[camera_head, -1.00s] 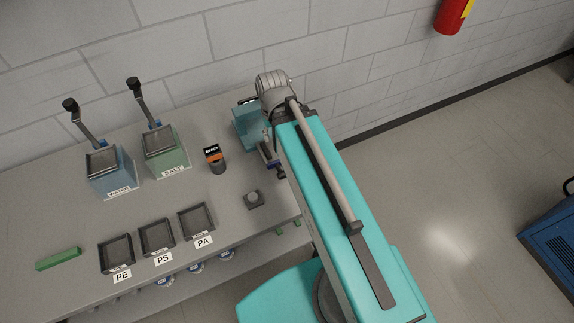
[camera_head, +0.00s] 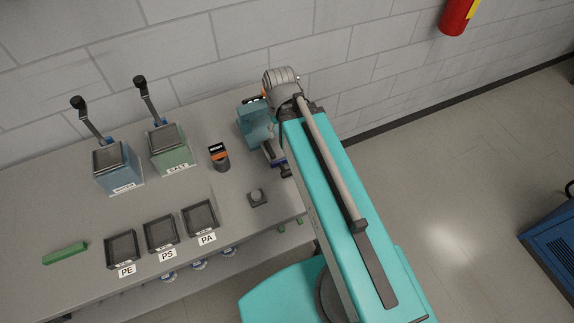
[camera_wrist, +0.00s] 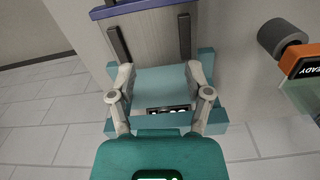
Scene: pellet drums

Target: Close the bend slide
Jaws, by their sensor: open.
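The bend fixture shows in the head view as a teal block (camera_head: 254,124) at the bench's right end, near the wall. Dark rails and a blue-ended bar (camera_head: 283,170) reach from it toward the bench front. In the wrist view, the teal block (camera_wrist: 160,84) bears a black label, and two dark rails (camera_wrist: 118,44) run beyond it to a blue-violet bar (camera_wrist: 135,8). I cannot tell which of these parts slides. My gripper (camera_wrist: 159,72) is open, its fingers on either side of the teal block. Contact is unclear. In the head view my wrist and arm hide the fingers.
A black-and-orange READY unit (camera_head: 219,157) stands left of the fixture, with a small grey button box (camera_head: 257,198) in front. WATER (camera_head: 118,168) and SALT (camera_head: 170,150) containers, labelled trays (camera_head: 121,249) and a green bar (camera_head: 65,253) are farther left. The wall is close behind.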

